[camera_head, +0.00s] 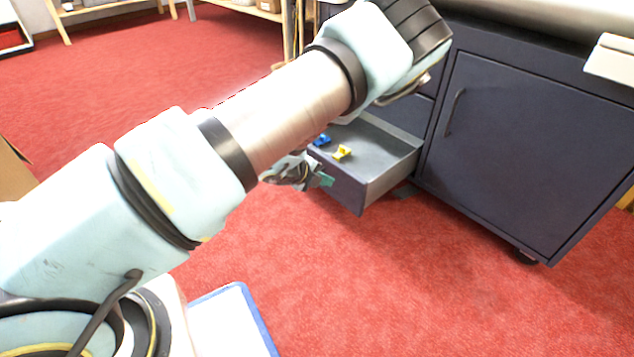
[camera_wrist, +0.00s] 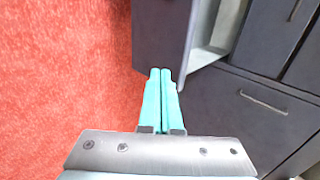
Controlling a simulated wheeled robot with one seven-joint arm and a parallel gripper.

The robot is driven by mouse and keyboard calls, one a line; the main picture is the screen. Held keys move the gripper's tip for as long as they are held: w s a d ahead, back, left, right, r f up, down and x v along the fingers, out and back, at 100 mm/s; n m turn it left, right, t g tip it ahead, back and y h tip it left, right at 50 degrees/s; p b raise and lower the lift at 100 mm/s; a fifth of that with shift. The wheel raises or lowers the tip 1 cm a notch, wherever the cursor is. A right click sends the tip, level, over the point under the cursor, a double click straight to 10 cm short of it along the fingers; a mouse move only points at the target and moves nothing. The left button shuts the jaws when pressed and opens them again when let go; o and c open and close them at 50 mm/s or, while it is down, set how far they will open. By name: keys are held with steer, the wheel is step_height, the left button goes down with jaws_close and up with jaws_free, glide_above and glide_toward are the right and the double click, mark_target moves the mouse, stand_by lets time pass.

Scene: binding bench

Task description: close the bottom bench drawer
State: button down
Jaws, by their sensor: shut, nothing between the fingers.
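The bottom bench drawer (camera_head: 394,173) stands pulled out from the dark blue-grey bench. Its grey inside shows, with a blue item (camera_head: 321,140) and a yellow item (camera_head: 342,152) in it. My gripper (camera_head: 326,180) is at the outer face of the drawer front, low and left of the bench, partly hidden by my arm. In the wrist view, my gripper (camera_wrist: 160,72) has its teal fingers together and empty. Their tips lie against or just short of the dark drawer front (camera_wrist: 160,38); I cannot tell if they touch.
The bench has a cabinet door (camera_head: 530,140) with a bar handle to the right of the drawer. Open red carpet (camera_head: 330,270) lies in front. Wooden shelving (camera_head: 265,10) stands at the back. A blue-edged white panel (camera_head: 235,320) is at the bottom left.

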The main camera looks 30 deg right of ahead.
mark_target(347, 177)
steer(key=d, duration=0.1)
steer(key=d+f+b, duration=0.1)
steer(key=d, duration=0.1)
steer(key=w+d, duration=0.1)
steer(key=shift+d+f+b, duration=0.25)
steer(key=shift+d+b, duration=0.1)
steer(key=shift+d+r, duration=0.1)
steer(key=shift+d, duration=0.25)
steer(key=shift+d, duration=0.1)
